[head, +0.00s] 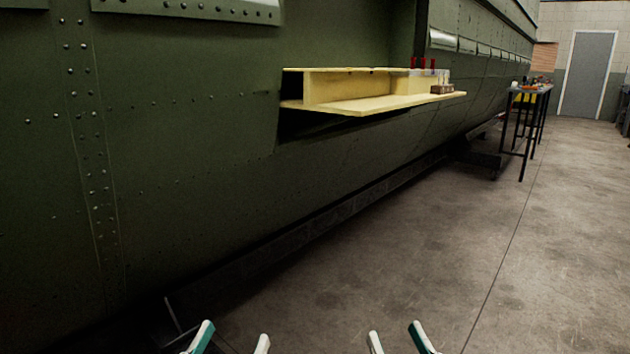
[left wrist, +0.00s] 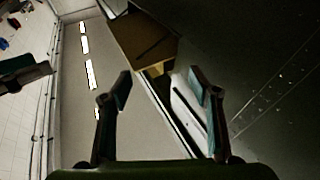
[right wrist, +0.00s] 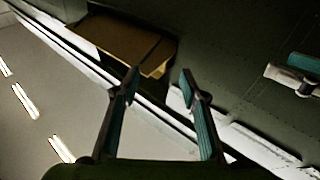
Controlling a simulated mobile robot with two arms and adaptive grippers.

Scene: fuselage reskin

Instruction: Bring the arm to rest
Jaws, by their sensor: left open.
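My left gripper (head: 234,334) shows at the bottom edge of the head view, its two fingertips apart with nothing between them. In the left wrist view my left gripper (left wrist: 158,82) is also open and empty. My right gripper (head: 396,333) is beside it to the right, fingers apart and empty. In the right wrist view my right gripper (right wrist: 160,76) is likewise spread and empty. Neither gripper touches anything in view. The rest of both arms is out of the head view.
The green riveted fuselage (head: 190,165) fills the left. A pale yellow shelf (head: 370,103) juts from it, with red-topped items (head: 422,63) and a small brown block (head: 441,89) on it. A dark-legged table (head: 530,91) stands farther back. The floor (head: 440,240) on the right is clear.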

